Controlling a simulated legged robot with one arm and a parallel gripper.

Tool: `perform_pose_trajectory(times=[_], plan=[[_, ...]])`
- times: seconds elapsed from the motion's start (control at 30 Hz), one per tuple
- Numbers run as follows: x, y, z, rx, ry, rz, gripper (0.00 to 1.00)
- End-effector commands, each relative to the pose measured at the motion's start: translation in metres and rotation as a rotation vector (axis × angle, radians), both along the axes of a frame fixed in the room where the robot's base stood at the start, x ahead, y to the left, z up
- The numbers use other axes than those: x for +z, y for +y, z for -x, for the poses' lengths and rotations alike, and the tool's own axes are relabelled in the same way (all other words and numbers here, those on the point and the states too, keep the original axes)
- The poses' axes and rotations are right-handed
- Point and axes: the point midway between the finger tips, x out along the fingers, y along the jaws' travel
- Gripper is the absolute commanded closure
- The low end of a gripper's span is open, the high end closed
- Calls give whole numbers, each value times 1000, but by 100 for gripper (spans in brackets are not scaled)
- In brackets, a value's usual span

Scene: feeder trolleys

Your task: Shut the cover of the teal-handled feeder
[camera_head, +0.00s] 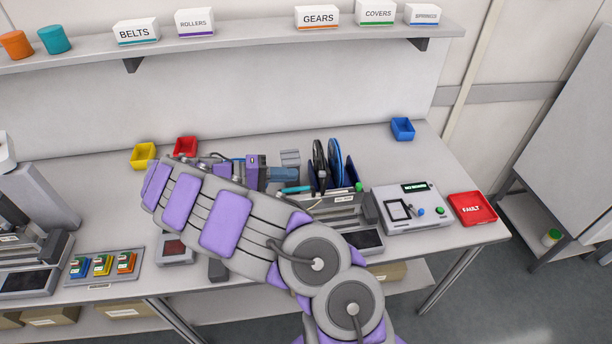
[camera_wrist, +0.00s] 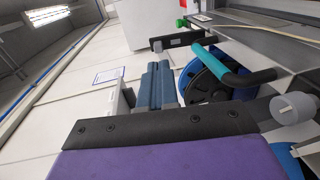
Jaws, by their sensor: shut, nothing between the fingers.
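The teal handle (camera_head: 296,189) is at the left side of the feeder (camera_head: 338,205) on the bench. In the wrist view the teal handle (camera_wrist: 246,76) is a bent bar in front of a blue reel (camera_wrist: 203,78). My gripper (camera_head: 297,174) is just behind and above the handle in the head view. Its blue-grey fingers (camera_wrist: 161,68) are together and empty in the wrist view, left of the handle with a visible gap. My arm hides part of the feeder's left side. I cannot tell the cover's exact angle.
A grey tester box (camera_head: 412,206) and red fault tray (camera_head: 472,208) stand right of the feeder. Yellow (camera_head: 144,155), red (camera_head: 186,147) and blue (camera_head: 402,129) bins sit along the back. Another feeder (camera_head: 30,250) stands at left. The bench behind the reels looks clear.

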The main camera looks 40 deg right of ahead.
Motion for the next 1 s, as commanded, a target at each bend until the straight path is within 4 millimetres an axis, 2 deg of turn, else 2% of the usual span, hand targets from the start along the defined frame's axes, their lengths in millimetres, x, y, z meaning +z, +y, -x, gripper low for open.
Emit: perform_pose_trajectory(times=[0.2,0.4,1.0], plan=[[-6,-29,19,-2,-1,2,100],[-8,-43,26,0,-2,0,100],[-7,-46,29,0,-13,-21,100]])
